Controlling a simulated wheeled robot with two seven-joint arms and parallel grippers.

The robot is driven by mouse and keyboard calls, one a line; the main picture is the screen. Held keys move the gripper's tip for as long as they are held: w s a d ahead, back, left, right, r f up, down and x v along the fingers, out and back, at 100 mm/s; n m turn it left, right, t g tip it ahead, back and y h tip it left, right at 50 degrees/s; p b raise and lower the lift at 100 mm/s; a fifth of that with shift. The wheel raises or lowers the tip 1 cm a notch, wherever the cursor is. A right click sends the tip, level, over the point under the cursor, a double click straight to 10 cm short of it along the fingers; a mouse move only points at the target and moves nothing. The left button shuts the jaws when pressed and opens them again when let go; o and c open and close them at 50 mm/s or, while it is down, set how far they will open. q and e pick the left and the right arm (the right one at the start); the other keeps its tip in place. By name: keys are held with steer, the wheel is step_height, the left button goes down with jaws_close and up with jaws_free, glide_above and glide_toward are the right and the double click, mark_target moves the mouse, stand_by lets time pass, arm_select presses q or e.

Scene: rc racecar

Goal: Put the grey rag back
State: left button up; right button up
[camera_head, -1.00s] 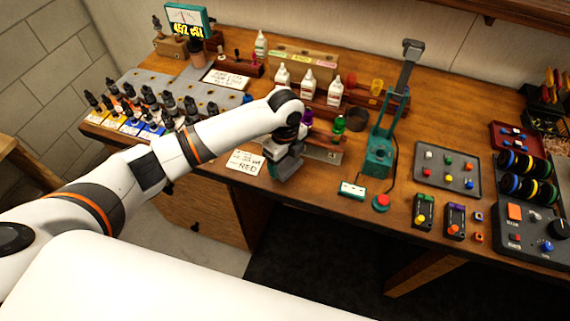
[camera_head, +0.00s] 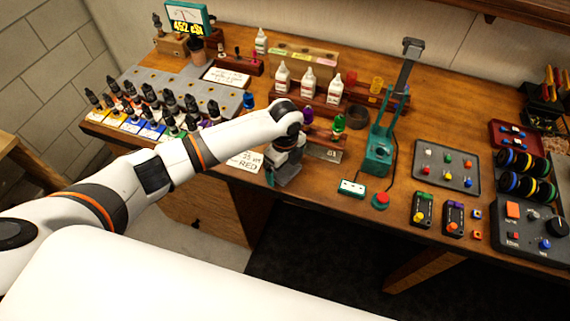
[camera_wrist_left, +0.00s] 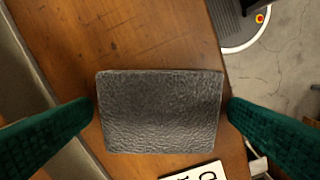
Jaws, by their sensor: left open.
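The grey rag (camera_wrist_left: 160,112) lies flat on the wooden bench in the left wrist view, a dark, creased, roughly square cloth. The green fingers of my left gripper (camera_wrist_left: 160,118) are open, one on each side of the rag. I cannot tell whether they touch its edges. In the head view my left gripper (camera_head: 277,180) points down at the front of the bench, and the rag is not clearly seen there. My right gripper is in neither view.
A handwritten card (camera_head: 245,161) lies just left of the gripper. A small teal-and-white box (camera_head: 351,188) and a red button (camera_head: 380,200) sit to its right. Dropper bottles (camera_head: 150,96) crowd the left. The bench's front edge is close.

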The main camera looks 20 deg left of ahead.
mark_target(285, 168)
arm_select(q)
steer(key=shift+r, duration=0.15)
steer(key=shift+w+r, duration=0.1)
steer(key=shift+r, duration=0.2)
step_height(285, 168, up, 11)
steer(key=b, duration=0.2)
steer(key=shift+r, duration=0.2)
steer(key=shift+f, duration=0.1)
